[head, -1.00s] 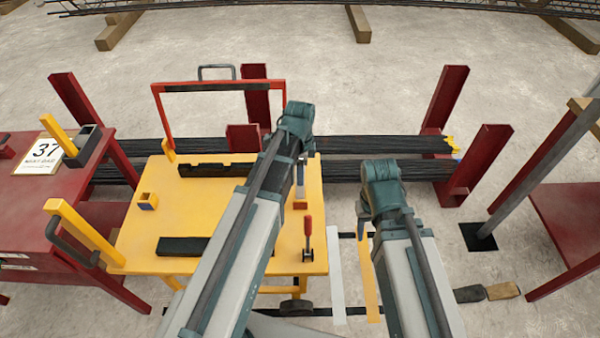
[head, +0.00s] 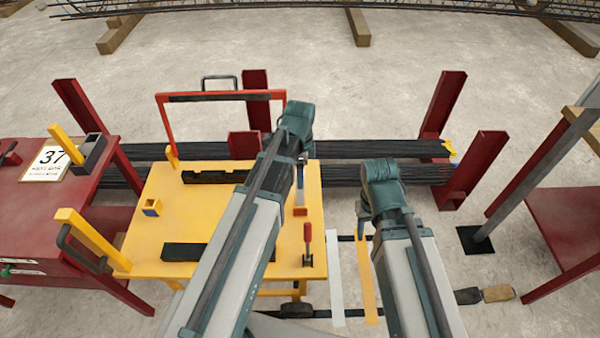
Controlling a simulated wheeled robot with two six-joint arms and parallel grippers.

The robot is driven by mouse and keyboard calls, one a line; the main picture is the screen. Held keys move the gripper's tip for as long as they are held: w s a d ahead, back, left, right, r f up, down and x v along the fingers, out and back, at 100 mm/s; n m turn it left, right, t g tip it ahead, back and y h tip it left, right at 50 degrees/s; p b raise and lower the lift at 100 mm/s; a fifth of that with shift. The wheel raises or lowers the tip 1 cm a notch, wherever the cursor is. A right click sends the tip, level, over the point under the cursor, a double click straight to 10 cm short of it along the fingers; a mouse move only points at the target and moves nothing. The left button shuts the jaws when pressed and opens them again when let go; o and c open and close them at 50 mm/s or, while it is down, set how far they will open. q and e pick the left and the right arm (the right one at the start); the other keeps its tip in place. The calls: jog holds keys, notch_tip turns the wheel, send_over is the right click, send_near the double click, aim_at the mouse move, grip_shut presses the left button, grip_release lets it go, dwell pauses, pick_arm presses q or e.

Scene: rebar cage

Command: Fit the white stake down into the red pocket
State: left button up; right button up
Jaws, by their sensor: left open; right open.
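I cannot make out a white stake for certain. A small orange-red block (head: 300,211), possibly the red pocket, sits on the yellow table (head: 225,230) near its right edge. A pale upright piece above it is partly hidden by my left arm, and I cannot tell whether it is the stake or part of my gripper. My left gripper (head: 302,172) is open, pointing down over the right of the table, mostly hidden behind its wrist. My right gripper (head: 361,218) is open, mostly hidden by its wrist, right of the table above the floor. Neither visibly holds anything.
The table also bears a yellow-and-blue pocket (head: 151,207), black blocks (head: 184,252) and a red-handled clamp (head: 308,245). Black rebar bundles (head: 390,149) lie behind, between dark red posts (head: 443,103). A red bench (head: 40,215) stands left. White and yellow strips (head: 336,280) lie on the floor.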

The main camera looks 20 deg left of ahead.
pick_arm(q)
notch_tip(320, 180, up, 10)
jog(key=p, duration=0.8)
jog(key=shift+p, duration=0.4)
jog(key=shift+f, duration=0.1)
jog(key=s+d+n+y, duration=0.1)
jog(key=s+d+n, duration=0.9)
jog(key=s, duration=0.4)
jog(key=shift+s+d+n, duration=0.2)
jog(key=shift+d+n, duration=0.05)
jog(key=shift+n, duration=0.25)
